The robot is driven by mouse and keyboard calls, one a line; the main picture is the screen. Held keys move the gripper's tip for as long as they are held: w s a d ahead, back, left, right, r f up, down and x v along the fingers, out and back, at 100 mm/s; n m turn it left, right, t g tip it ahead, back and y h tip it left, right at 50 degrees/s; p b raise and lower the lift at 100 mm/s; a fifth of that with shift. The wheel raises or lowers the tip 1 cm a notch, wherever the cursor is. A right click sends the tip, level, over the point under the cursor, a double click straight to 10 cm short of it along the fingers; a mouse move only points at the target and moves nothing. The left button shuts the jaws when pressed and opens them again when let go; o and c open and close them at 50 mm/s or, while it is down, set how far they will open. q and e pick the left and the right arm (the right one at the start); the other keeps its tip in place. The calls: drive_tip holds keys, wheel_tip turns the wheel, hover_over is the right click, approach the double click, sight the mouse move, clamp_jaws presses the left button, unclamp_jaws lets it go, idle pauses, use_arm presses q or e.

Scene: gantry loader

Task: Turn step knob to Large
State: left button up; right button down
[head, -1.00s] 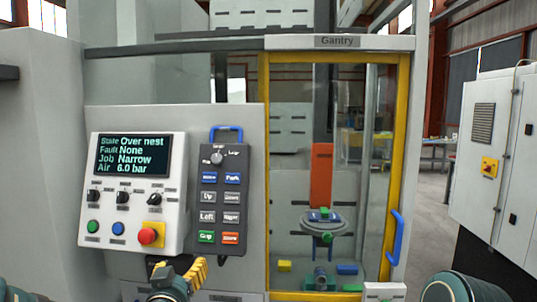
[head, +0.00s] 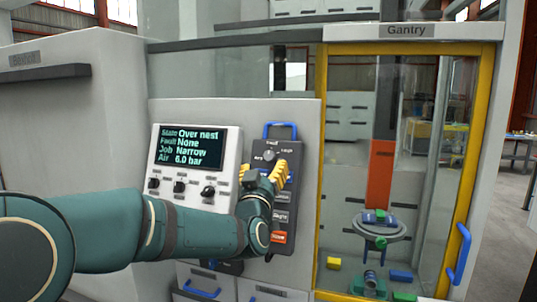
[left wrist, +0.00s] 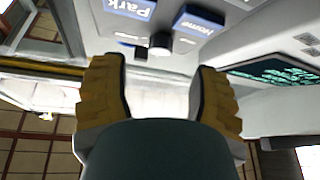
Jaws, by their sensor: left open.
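The step knob (head: 269,156) is a small round knob at the top of the dark hand pendant (head: 285,158), under its blue handle. Its label and pointer are too small to read. My left gripper (head: 265,171) reaches in from the left, its yellow fingers just below and around the knob in the picture. In the left wrist view a dark round knob (left wrist: 160,43) shows just past the gap between the open, empty fingers (left wrist: 160,68), beside the Park and Home buttons. I see no clear contact. My right gripper is out of view.
A white panel (head: 227,143) with a screen reads Over nest, None, Narrow, 6.0 bar.

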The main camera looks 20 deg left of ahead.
sight(268, 155)
use_arm(q)
drive_tip(key=shift+p+x, duration=0.4)
drive_tip(key=shift+x, duration=1.95)
clamp_jaws()
